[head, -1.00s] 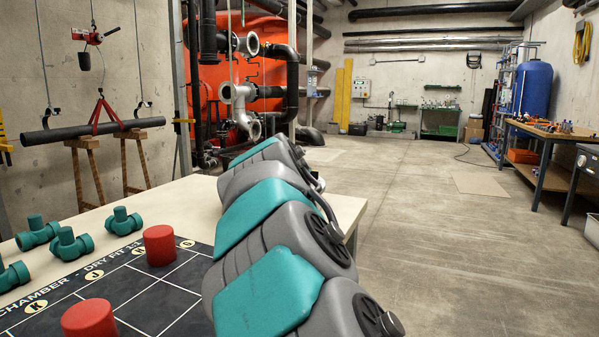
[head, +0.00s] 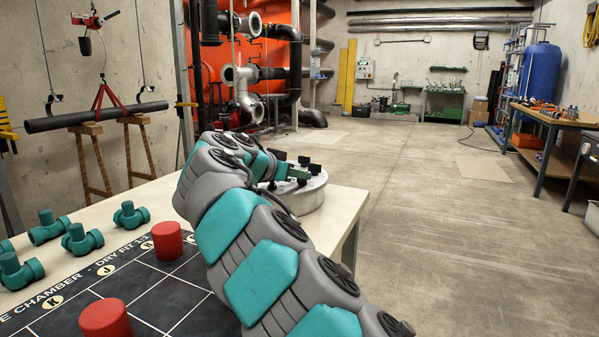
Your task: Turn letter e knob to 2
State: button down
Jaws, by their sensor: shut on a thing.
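A round grey metal drum (head: 305,197) with several dark upright knobs on its top stands at the far right corner of the pale table. One knob (head: 299,175) looks green; the others (head: 315,167) look black or dark. Letters and numbers on the drum are too small to read, so I cannot tell which knob is e or where it points. My grey and teal arm reaches across the table and covers the drum's left side. My gripper (head: 280,172) is at the drum's top, partly hidden by the arm, shut on a knob; which one is unclear.
A black mat (head: 140,300) with a white grid lies at the table's front left. Red cylinders (head: 167,240) stand on it, and several teal pipe fittings (head: 82,238) lie along its far edge. Pipework (head: 245,90) rises behind the table. The floor to the right is open.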

jog(key=shift+w+a+m+g+h+p, duration=0.1)
jog(key=shift+a+m+g+h+p, duration=0.2)
jog(key=shift+m+g+h, duration=0.45)
jog(key=shift+f+m+g+h, duration=0.1)
jog(key=shift+m+g+h, duration=0.25)
jog(key=shift+m, duration=0.2)
jog(key=shift+d+m+g+h, duration=0.15)
jog(key=shift+m+g+h, duration=0.15)
jog(key=shift+m+h, duration=0.2)
jog(key=c, duration=0.9)
grip_release()
